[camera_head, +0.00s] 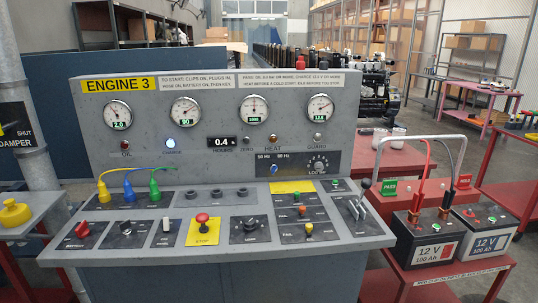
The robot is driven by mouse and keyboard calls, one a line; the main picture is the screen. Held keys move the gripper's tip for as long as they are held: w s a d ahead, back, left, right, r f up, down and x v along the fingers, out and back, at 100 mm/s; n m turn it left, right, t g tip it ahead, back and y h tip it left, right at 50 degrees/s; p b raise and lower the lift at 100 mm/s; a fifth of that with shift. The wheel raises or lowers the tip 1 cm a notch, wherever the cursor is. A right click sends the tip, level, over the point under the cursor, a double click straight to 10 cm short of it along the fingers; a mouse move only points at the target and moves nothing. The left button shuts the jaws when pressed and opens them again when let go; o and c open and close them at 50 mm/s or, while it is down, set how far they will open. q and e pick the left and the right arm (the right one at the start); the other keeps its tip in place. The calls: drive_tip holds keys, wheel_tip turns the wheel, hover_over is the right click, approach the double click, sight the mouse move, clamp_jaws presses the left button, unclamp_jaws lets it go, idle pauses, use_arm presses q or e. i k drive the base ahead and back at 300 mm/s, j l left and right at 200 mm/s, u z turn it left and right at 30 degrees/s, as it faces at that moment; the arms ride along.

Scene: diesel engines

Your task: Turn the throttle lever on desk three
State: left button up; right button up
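The desk labelled ENGINE 3 (118,85) stands in the middle, a grey console with a sloped control top and an upright gauge panel. A lever with a dark knob (366,184) rises from a slotted plate at the right end of the sloped top; it looks like the throttle lever, though I cannot read its label. The lever stands close to upright. Neither of my grippers is in view, and nothing touches the lever.
A red stop button (202,218), a black rotary knob (250,224) and several small switches share the sloped top. Yellow, blue and green cables (154,184) plug in at left. Two batteries (430,234) stand on a red table at right. A pole (32,95) stands left.

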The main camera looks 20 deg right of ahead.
sight(365, 183)
drive_tip(key=z, duration=1.25)
